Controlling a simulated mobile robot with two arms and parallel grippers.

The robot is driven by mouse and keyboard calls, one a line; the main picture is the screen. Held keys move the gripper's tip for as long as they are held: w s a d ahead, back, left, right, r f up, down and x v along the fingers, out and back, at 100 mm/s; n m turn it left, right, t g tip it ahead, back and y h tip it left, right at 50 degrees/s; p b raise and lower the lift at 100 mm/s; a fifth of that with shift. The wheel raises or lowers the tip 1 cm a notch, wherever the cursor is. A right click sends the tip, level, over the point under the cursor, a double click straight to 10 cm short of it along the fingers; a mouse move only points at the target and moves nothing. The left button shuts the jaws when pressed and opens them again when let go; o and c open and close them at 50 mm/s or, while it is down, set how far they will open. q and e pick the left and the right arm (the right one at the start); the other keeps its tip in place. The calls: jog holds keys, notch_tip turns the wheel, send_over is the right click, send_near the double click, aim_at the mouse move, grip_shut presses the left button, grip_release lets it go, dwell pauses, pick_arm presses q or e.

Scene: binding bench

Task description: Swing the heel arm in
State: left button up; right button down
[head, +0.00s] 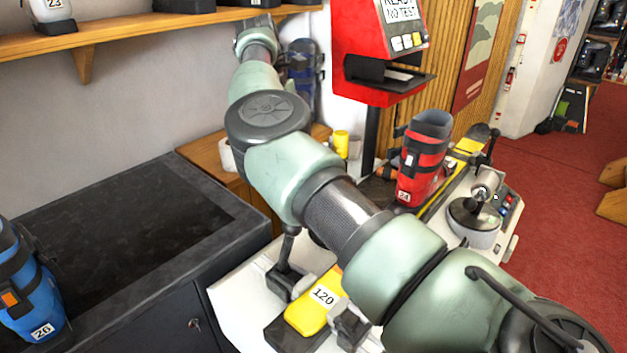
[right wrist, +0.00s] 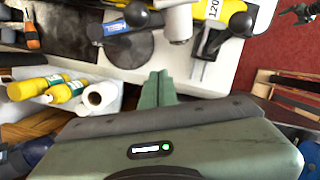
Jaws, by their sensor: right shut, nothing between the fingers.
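The white test bench (head: 240,305) carries a yellow piece marked 120 (head: 325,297), with black brackets around it. A black lever (head: 290,243) stands beside it, partly hidden by my arm. Its round knob (right wrist: 242,23) shows in the right wrist view. My right gripper (right wrist: 157,88) is shut and empty, apart from the levers in the picture.
A red boot (head: 423,160) stands by the ski, under a red test unit (head: 372,45). Yellow bottles (right wrist: 40,86) and a white roll (right wrist: 100,98) lie near my right gripper. A blue boot (head: 25,290) stands at the left by the dark counter (head: 110,225).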

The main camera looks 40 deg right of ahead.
jog(key=s+d+f+p, duration=0.2)
jog(key=s+f+p, duration=0.1)
jog(key=s+f, duration=0.3)
jog(key=shift+d+f, duration=0.2)
jog(key=shift+f, duration=0.7)
